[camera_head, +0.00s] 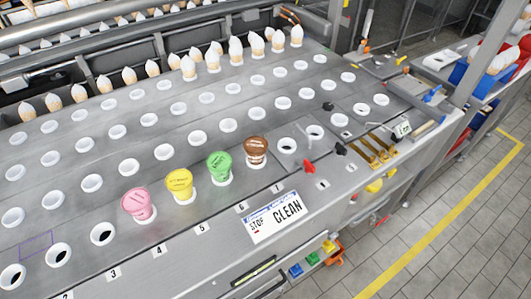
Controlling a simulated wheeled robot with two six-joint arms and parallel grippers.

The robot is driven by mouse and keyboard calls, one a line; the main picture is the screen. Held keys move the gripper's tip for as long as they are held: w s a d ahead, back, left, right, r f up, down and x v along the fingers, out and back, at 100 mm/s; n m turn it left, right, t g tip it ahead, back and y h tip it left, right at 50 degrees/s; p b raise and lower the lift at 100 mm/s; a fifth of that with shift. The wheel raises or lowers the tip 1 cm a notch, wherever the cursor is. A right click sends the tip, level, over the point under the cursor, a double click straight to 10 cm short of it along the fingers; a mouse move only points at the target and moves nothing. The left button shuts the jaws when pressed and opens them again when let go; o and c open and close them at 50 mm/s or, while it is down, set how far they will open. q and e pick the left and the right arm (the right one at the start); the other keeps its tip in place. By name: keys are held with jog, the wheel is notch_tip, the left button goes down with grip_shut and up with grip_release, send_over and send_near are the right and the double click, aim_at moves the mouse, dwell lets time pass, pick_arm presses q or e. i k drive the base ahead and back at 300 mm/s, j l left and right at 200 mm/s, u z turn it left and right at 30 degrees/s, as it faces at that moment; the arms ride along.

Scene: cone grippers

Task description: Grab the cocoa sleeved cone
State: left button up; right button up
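A brown, cocoa-coloured sleeved cone (256,151) sits in a white-rimmed hole near the front of the steel machine table, at the right end of a row of coloured cones. Its round lid faces up with print too small to read. To its left stand a green cone (219,165), a yellow cone (180,185) and a pink cone (138,204), each in its own hole. Neither of my grippers shows in the head view.
The steel table (190,240) has rows of empty white-rimmed holes. White-topped cones (236,50) line the back. Red (309,167) and black knobs sit right of the brown cone. Tiled floor is at right.

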aim_at(256, 147)
jog(key=k+l+z, duration=0.1)
jog(key=l, duration=0.5)
jog(key=k+l+z, duration=0.15)
jog(key=l, duration=0.45)
jog(key=k+l+z, duration=0.1)
jog(key=l, duration=0.5)
jog(key=l+z, duration=0.1)
jog(key=l, duration=0.55)
jog(key=k, duration=0.05)
